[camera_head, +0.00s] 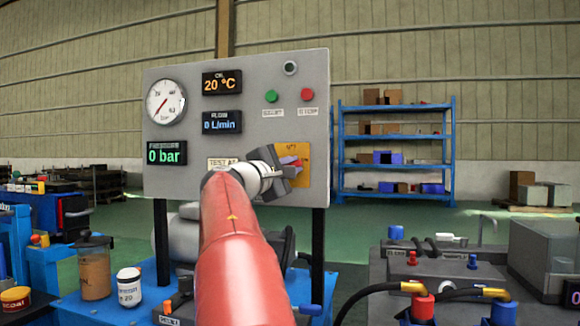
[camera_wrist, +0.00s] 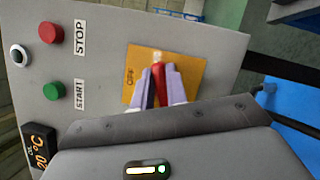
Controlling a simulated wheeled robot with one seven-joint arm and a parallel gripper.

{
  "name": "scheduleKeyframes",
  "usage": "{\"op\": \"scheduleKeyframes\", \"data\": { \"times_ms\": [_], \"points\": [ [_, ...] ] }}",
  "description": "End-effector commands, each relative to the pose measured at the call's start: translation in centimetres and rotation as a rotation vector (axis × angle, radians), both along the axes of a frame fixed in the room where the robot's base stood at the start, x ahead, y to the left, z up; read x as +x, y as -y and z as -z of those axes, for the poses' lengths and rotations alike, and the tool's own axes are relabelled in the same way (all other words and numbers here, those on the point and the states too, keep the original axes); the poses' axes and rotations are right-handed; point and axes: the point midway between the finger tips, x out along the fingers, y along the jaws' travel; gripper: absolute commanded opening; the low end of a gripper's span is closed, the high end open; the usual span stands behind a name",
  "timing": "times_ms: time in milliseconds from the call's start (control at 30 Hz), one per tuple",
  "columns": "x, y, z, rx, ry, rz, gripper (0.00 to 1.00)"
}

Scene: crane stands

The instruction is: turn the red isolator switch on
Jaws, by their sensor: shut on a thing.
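The red isolator switch (camera_wrist: 158,80) shows in the wrist view as a red handle on a yellow plate (camera_wrist: 192,68). The plate carries the marking OFF beside the handle. My gripper (camera_wrist: 160,88) is at the plate with its pale fingers on both sides of the red handle, shut on it. In the head view my red arm reaches up to the grey panel (camera_head: 240,75), and my gripper (camera_head: 291,162) is in front of the yellow plate (camera_head: 303,152). The gripper hides most of the switch there.
A green START button (camera_head: 271,96) and a red STOP button (camera_head: 306,95) sit above the plate. The panel also holds a round gauge (camera_head: 166,102) and displays reading 20 °C, 0 L/min and 0 bar. A blue bench with jars lies below. Equipment with hoses stands at right.

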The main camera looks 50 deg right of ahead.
Motion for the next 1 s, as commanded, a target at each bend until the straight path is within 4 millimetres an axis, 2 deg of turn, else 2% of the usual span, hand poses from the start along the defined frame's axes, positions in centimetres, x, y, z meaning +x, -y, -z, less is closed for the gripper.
{"op": "scheduleKeyframes", "data": {
  "times_ms": [500,1000],
  "points": [
    [-0.1,0.08,0.42,0.165,0.313,0.003,0.0],
    [-0.1,0.09,0.61,0.201,0.382,0.003,0.0]
  ]
}}
